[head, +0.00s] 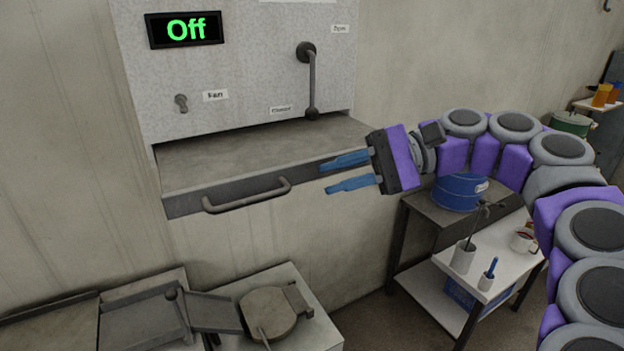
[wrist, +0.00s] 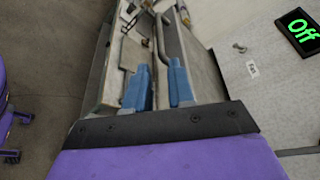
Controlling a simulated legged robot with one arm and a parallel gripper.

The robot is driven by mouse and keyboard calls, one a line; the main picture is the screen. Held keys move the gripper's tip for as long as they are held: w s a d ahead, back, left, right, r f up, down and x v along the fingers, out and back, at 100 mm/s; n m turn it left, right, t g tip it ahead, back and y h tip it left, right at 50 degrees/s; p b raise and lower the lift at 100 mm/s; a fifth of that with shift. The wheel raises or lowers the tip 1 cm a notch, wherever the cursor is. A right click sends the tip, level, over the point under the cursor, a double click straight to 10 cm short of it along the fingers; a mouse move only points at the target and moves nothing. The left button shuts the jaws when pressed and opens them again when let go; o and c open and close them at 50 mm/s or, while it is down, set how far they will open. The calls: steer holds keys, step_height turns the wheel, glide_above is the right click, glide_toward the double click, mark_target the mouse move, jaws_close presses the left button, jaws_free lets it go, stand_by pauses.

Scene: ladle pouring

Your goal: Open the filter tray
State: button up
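A grey flat-topped panel (head: 255,155) juts out below the wall unit, with a dark front edge and a bar handle (head: 245,196). The handle also shows beyond my fingers in the wrist view (wrist: 160,40). At the lower left of the head view is a shallow grey metal tray (head: 135,318) with a knob and a flat plate beside it. No label says which is the filter tray. My gripper (head: 325,180) is open and empty, its blue fingers apart and pointing left at the handle's right end, with a gap in between. It also shows in the wrist view (wrist: 160,75).
The wall unit bears an "Off" display (head: 186,29), a lever (head: 311,85) and a small knob (head: 181,102). A round grey lidded device (head: 268,312) sits below.

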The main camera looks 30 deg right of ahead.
steer(key=p+v, duration=0.5)
steer(key=p, duration=0.3)
steer(key=shift+r, duration=0.15)
steer(key=shift+d+p, duration=0.1)
steer(key=shift+p, duration=0.25)
steer(key=s+a+f+n+g+h+b, duration=0.35)
steer(key=a+f+b, duration=0.25)
steer(key=a+f, duration=0.4)
steer(key=s+a+f+n+g+h+b, duration=0.25)
steer(key=a+f+n+h+b, duration=0.2)
steer(key=a+f, duration=0.55)
steer(key=s+d+f+n+h+b, duration=0.1)
steer(key=s+f+h+b, duration=0.2)
steer(key=s+f, duration=0.3)
steer(key=s+d+f+n+h+b, duration=0.1)
steer(key=s+f+h+b, duration=0.2)
steer(key=f, duration=1.1)
steer(key=s+b, duration=0.2)
steer(key=s, duration=0.1)
steer(key=shift+d+f+g+h+b, duration=0.25)
steer(key=shift+f+g+h+b, duration=0.05)
steer(key=shift+f+h+b, duration=0.1)
